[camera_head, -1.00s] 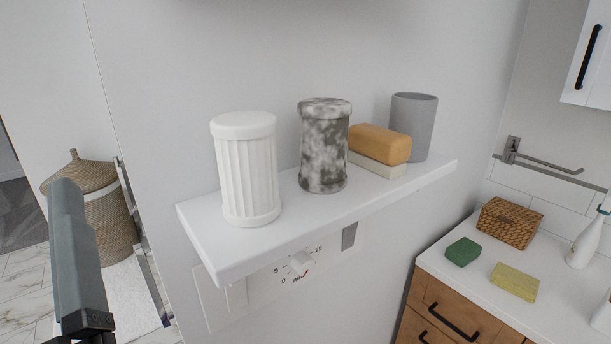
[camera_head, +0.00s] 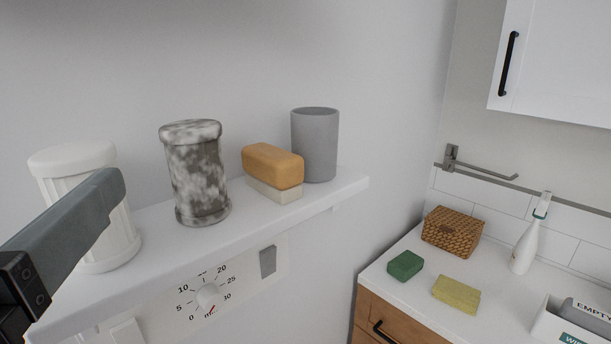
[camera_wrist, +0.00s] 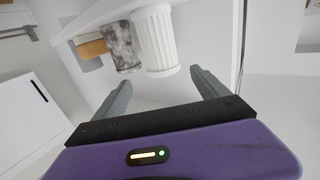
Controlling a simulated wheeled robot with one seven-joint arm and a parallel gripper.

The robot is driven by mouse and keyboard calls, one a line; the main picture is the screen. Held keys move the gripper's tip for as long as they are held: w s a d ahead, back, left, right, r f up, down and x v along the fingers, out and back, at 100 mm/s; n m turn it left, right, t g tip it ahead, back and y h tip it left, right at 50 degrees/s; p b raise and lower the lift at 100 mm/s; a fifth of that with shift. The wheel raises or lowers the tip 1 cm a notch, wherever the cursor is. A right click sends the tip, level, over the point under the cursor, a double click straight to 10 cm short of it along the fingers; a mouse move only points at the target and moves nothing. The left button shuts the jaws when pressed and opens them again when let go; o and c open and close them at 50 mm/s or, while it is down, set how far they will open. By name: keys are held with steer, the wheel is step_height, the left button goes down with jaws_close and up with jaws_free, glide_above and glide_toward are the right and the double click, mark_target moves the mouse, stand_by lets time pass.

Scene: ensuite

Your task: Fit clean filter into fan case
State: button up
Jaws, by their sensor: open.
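A clean white ribbed filter (camera_head: 112,233) stands upright at the left end of the white wall shelf (camera_head: 265,215). A grey, mottled filter (camera_head: 196,175) stands upright to its right. My gripper is open and empty; one grey finger (camera_head: 85,220) crosses in front of the white filter in the head view and hides part of it. In the wrist view, both fingers of my gripper (camera_wrist: 161,86) are spread, with the white filter (camera_wrist: 155,42) beyond and between them, and the mottled filter (camera_wrist: 122,45) beside it. No fan case can be made out.
An orange block on a pale block (camera_head: 272,165) and a grey cup (camera_head: 315,145) stand farther along the shelf. A dial panel (camera_head: 240,283) is below it. The counter at right holds a wicker box (camera_head: 452,232), sponges (camera_head: 405,265), a bottle (camera_head: 526,245) and a labelled bin (camera_head: 570,325).

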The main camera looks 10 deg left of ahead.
mark_target(53, 177)
steer(key=x, duration=0.2)
steer(key=p+x, duration=0.1)
steer(key=x, duration=0.1)
steer(key=p+x, duration=0.1)
steer(key=x, duration=0.1)
steer(key=shift+w+a+f, duration=0.15)
steer(key=shift+a+f, duration=0.1)
steer(key=shift+a, duration=0.05)
steer(key=c, duration=1.5)
